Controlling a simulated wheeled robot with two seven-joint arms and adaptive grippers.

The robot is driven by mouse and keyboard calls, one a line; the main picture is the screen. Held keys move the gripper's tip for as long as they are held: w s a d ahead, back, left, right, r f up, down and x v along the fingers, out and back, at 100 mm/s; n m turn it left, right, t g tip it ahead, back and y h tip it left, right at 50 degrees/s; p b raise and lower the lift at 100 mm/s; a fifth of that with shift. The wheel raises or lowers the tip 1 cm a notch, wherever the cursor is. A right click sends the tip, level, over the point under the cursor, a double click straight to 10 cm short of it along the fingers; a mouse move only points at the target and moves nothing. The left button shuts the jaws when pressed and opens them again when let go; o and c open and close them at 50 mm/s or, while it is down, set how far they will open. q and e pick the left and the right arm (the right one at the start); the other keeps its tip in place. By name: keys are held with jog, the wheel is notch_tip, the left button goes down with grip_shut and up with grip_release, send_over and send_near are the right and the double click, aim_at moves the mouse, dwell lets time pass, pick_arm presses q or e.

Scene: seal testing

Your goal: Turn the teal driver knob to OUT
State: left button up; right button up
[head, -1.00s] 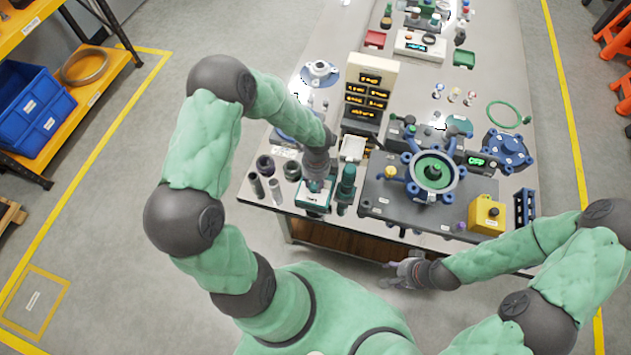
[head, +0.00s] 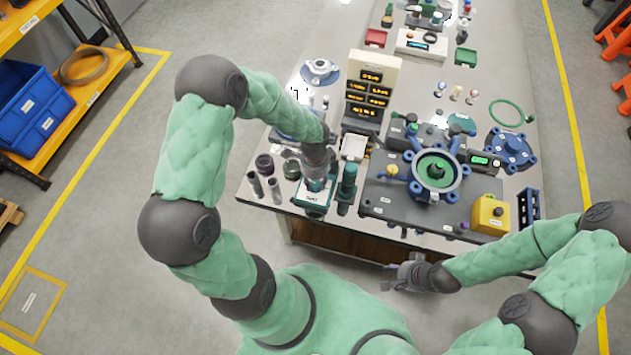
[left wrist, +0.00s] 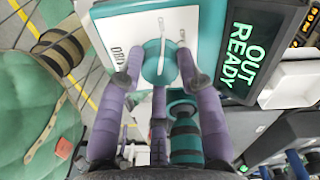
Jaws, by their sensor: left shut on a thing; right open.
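The teal driver knob (left wrist: 160,62) is round with a white pointer line. In the left wrist view it sits on the white and teal driver box (left wrist: 118,30). My left gripper (left wrist: 154,80) is shut on the knob, its purple fingers around it. The dark display (left wrist: 262,50) beside the knob reads OUT READY in pale green. In the head view the box (head: 312,209) stands at the table's near left edge, and my left gripper (head: 316,172) hides the knob from above. My right gripper (head: 396,276) is open and empty, off the table's front edge.
A teal and dark cylinder (head: 347,186) stands close right of the box. Grey tubes (head: 256,184) stand to its left. A tall panel with amber displays (head: 370,92) rises behind. A grey fixture plate (head: 400,205) with a blue clamped ring (head: 437,172) fills the right side.

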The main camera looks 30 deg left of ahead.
pick_arm(q)
jog(key=shift+n, duration=0.5)
jog(key=o, duration=1.2)
jog(key=shift+a, duration=0.1)
jog(key=shift+c, duration=0.2)
notch_tip(320, 180, up, 12)
jog(key=shift+w, duration=0.2)
jog(key=shift+a, duration=0.15)
